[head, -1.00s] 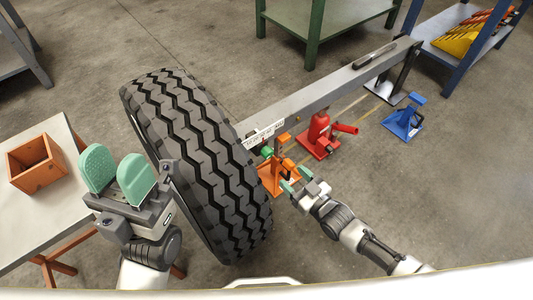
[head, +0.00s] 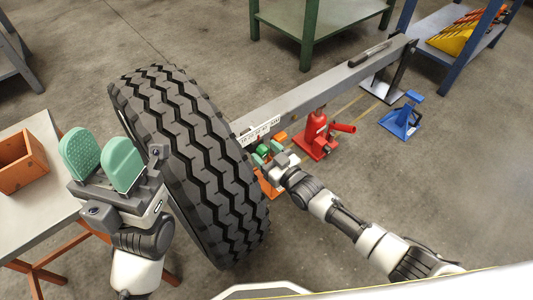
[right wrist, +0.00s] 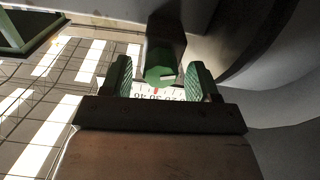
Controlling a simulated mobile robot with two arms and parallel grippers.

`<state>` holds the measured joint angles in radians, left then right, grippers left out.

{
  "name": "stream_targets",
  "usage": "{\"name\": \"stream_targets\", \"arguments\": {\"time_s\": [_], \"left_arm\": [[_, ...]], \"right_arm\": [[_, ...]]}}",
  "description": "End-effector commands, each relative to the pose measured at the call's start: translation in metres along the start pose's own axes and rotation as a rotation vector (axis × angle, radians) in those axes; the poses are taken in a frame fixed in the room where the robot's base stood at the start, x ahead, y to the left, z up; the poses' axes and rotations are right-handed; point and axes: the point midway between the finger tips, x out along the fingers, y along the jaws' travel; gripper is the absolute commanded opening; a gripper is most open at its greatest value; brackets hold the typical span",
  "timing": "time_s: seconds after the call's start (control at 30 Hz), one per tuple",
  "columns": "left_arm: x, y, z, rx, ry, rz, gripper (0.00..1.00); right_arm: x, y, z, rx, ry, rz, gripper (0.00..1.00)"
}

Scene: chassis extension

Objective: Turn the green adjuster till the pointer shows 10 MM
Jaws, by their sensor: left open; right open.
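The green adjuster (head: 263,149) sits under the steel beam beside the tyre. In the right wrist view it is a green hexagonal knob (right wrist: 159,74) with a pale mark. My right gripper (head: 269,158) is open around it, one finger on each side, with a visible gap at both. A white scale strip (head: 260,131) is on the beam. In the right wrist view the scale (right wrist: 150,93) is upside down and partly hidden, with a small red mark by the figures near 30; the exact reading is unclear. My left gripper (head: 101,156) is open and empty, left of the tyre.
The big tyre (head: 190,165) stands between my arms. A red jack (head: 317,135) and a blue stand (head: 403,118) are by the beam (head: 330,88). An orange box (head: 20,163) is on the left table (head: 52,190).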

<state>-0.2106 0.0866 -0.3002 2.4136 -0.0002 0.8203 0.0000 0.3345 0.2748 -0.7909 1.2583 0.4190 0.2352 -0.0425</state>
Motion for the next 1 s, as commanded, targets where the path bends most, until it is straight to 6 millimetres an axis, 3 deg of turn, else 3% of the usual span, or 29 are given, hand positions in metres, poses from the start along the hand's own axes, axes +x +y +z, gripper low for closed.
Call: {"name": "stream_targets", "arguments": {"time_s": [0.03,0.33,0.67,1.0], "left_arm": [[0.0001,0.0,-0.0001,0.0,0.0,0.0,0.43],[0.0002,0.0001,-0.0002,0.0,0.001,0.0,0.43],[0.0011,0.0001,-0.0007,-0.001,0.003,0.0,0.43],[-0.0021,0.0002,-0.0017,-0.002,-0.01,-0.007,0.43]], "right_arm": [[-0.0001,0.0,0.0,0.0,0.0,0.0,0.57],[-0.0004,0.0,0.0001,0.0,0.0,0.0,0.11],[-0.0005,0.0002,-0.0001,0.054,0.0,0.0,0.11],[-0.0004,0.0009,0.0,0.282,0.0,-0.001,0.11]]}}
